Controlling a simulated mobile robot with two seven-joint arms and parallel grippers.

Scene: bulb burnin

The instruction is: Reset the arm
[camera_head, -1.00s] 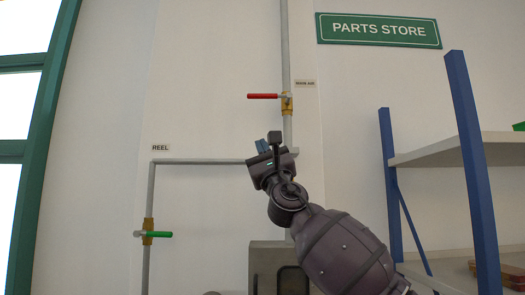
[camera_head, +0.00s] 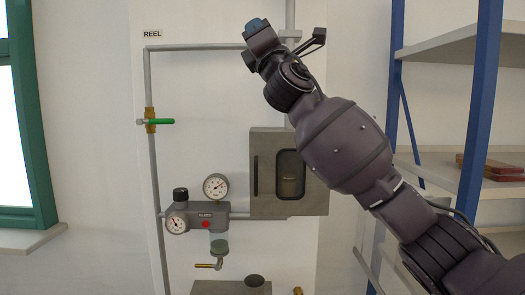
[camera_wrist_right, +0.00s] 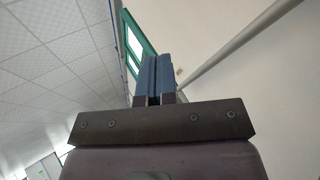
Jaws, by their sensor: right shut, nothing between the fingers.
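My right arm comes in from the lower right in the head view. Its gripper (camera_head: 256,25) is raised near the top, in front of the wall and the grey pipe. In the right wrist view the two blue fingers of the right gripper (camera_wrist_right: 154,78) lie together with nothing between them. My left gripper is in neither view.
A grey cabinet (camera_head: 264,208) with a dark window hangs on the wall, partly behind my right arm. Left of it are a regulator with gauges (camera_head: 215,186) and a green-handled valve (camera_head: 160,122). Blue-post shelving (camera_head: 483,100) stands close at the right. A window (camera_head: 20,120) is at far left.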

